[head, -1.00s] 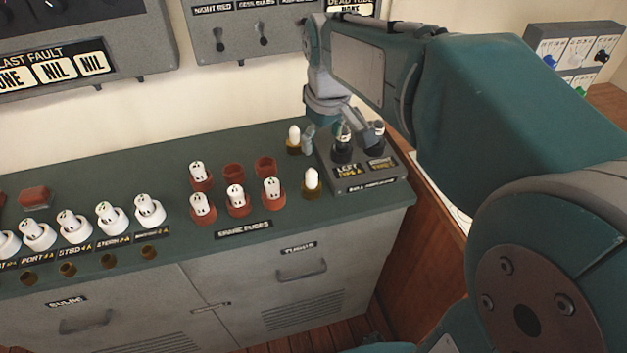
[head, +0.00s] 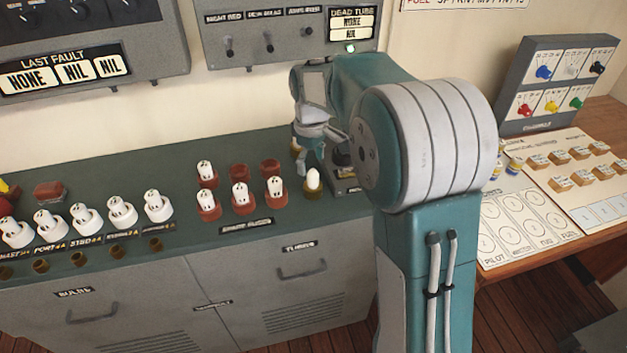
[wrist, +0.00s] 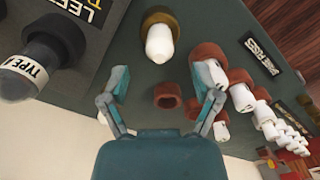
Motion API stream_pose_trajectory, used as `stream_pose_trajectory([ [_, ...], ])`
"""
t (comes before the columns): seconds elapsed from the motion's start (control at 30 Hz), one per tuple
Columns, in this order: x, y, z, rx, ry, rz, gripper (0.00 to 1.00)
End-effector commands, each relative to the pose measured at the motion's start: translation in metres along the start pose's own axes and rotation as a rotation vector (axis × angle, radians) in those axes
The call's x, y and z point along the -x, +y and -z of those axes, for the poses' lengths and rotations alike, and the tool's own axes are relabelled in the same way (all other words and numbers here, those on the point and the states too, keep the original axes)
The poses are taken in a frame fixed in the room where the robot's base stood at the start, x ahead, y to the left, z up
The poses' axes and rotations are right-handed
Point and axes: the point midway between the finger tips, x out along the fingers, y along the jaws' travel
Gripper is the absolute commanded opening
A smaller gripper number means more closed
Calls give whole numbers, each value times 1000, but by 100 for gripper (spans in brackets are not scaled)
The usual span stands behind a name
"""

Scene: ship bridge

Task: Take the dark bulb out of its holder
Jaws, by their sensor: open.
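My gripper (head: 302,152) is open and empty above the right part of the green counter. In the wrist view its spread fingers (wrist: 163,88) have an empty red socket between and below them. A white bulb (head: 313,178) stands upright in a brass holder (head: 313,192) in front of my gripper. It also shows in the wrist view (wrist: 159,43), beyond the fingertips. Another brass holder (head: 295,150) is partly hidden by my gripper. A dark-based tube marked TYPE A (wrist: 50,50) stands at the left of the wrist view. I cannot tell which bulb is the dark one.
White fuses in red sockets (head: 240,195) stand left of my gripper. Several white fuse holders (head: 120,212) line the counter, with small empty brass holders (head: 115,246) in front. My arm hides most of the tube stand (head: 345,187). A switch box (head: 265,38) hangs behind.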

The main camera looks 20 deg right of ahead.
Motion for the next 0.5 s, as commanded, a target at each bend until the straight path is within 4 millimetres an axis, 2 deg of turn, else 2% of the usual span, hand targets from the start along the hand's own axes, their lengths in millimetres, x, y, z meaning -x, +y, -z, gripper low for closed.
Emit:
stream_pose_trajectory([
  [0.3, -43, 2, -6, -1, -1, 2, 80],
  [0.5, -53, 2, -6, -1, 1, -1, 80],
])
